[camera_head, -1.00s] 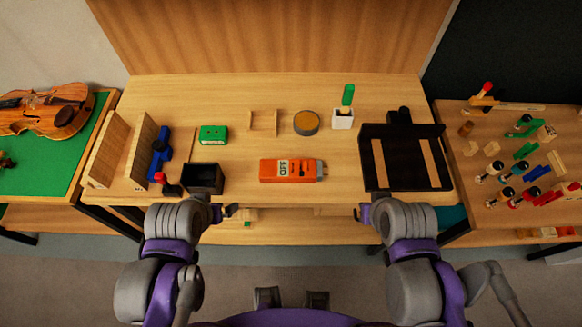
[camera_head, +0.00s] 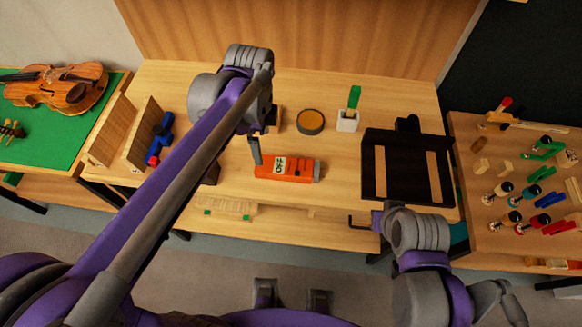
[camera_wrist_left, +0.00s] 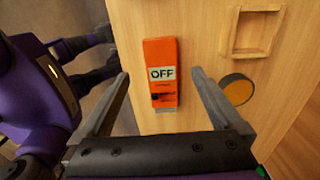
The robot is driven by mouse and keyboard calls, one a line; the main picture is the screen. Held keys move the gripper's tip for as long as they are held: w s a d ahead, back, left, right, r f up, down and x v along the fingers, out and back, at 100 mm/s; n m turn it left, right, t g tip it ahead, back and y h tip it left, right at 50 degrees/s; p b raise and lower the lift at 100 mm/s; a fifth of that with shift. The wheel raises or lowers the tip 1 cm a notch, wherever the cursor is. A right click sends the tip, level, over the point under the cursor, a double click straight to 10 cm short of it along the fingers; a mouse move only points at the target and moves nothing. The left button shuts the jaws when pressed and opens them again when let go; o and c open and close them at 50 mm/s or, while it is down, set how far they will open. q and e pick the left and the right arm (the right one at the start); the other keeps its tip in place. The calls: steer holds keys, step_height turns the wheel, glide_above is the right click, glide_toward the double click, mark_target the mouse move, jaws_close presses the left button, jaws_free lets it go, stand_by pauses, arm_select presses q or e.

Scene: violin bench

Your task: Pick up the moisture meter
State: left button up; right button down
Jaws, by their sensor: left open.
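The moisture meter (camera_head: 290,169) is an orange device with an "OFF" label, lying flat near the front middle of the bench. It also shows in the left wrist view (camera_wrist_left: 161,94), lengthwise between the two fingers as seen from above. My left gripper (camera_head: 257,150) is open and empty, above the meter's left end in the head view and apart from it. In the left wrist view its fingertips (camera_wrist_left: 160,73) stand on either side of the meter. My right gripper (camera_head: 366,219) is at the bench's front edge, right of the meter; its jaw opening is unclear.
A round dark-rimmed tin (camera_head: 310,121) and a white holder with a green-handled tool (camera_head: 348,121) stand behind the meter. A black tray-like fixture (camera_head: 407,165) lies to the right. A wooden frame (camera_wrist_left: 254,32) is near the meter. My left arm hides the bench's left middle.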

arm_select(q)
glide_above(264, 164)
step_height(264, 164, down, 5)
steer(key=shift+f, duration=0.1)
steer(key=f, duration=0.5)
steer(key=shift+a, duration=0.35)
steer(key=c, duration=1.5)
steer(key=shift+r, duration=0.15)
